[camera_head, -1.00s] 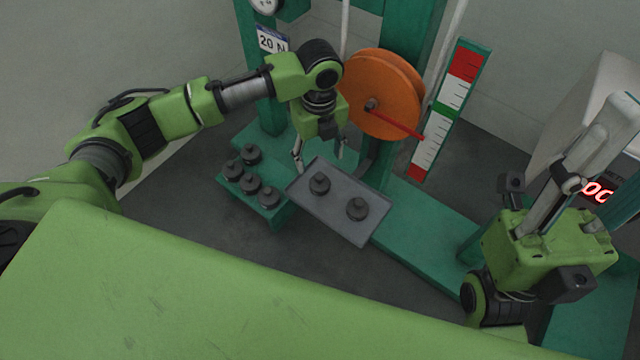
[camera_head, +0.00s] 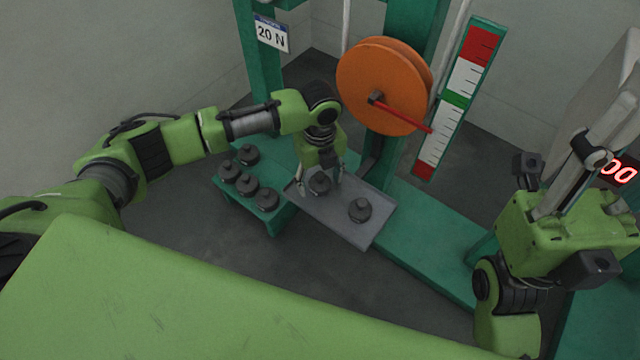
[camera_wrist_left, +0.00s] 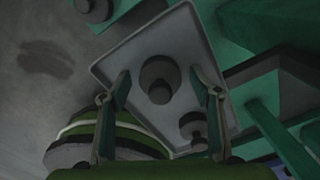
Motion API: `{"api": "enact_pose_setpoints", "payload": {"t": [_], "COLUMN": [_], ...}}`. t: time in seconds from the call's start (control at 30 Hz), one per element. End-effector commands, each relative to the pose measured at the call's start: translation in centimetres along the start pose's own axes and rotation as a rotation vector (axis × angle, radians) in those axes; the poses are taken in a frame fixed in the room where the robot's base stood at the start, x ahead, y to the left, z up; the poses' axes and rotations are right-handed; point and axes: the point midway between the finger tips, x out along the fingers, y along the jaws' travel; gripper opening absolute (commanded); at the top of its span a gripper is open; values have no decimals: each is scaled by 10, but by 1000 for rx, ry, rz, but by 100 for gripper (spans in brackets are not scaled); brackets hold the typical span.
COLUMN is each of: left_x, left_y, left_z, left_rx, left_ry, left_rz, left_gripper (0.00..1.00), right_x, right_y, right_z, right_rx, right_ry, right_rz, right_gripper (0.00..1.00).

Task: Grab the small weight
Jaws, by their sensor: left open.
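Two dark grey weights with knobs stand on a grey tray (camera_head: 335,222): a left weight (camera_head: 320,184) and a right weight (camera_head: 360,210). My left gripper (camera_head: 320,190) points down over the left weight, with its fingers on either side. In the left wrist view the open fingers (camera_wrist_left: 158,82) straddle a round weight (camera_wrist_left: 160,78), with gaps visible on both sides.
Several dark weights (camera_head: 245,185) stand on a green shelf left of the tray. An orange wheel (camera_head: 385,85) with a red pointer and a red, white and green scale (camera_head: 460,95) rise behind. A "20 N" sign (camera_head: 271,34) hangs on a green post.

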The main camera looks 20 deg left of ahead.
Motion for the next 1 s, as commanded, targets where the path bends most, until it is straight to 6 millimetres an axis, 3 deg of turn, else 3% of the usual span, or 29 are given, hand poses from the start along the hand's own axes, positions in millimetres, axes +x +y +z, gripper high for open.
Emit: {"api": "enact_pose_setpoints", "payload": {"t": [0.07, 0.3, 0.63, 0.9, 1.0], "left_x": [0, 0, -10, -62, -79], "left_y": [0, 0, -1, -1, -1], "left_z": [0, 0, 0, 1, 0], "left_rx": [0, 0, 0, -1, -1], "left_ry": [0, 0, -1, -2, -1], "left_rz": [0, 1, -2, -4, -3], "left_gripper": [57, 1, 1, 1, 1], "right_x": [0, 0, 5, -4, 7], "right_y": [0, 0, 0, 1, 1], "right_z": [0, 0, -2, -4, -6], "right_rx": [0, 0, 1, 10, 10], "right_ry": [-1, -1, 5, -83, -74], "right_rz": [0, 0, 0, 33, 31], "right_gripper": [40, 40, 40, 40, 40]}}
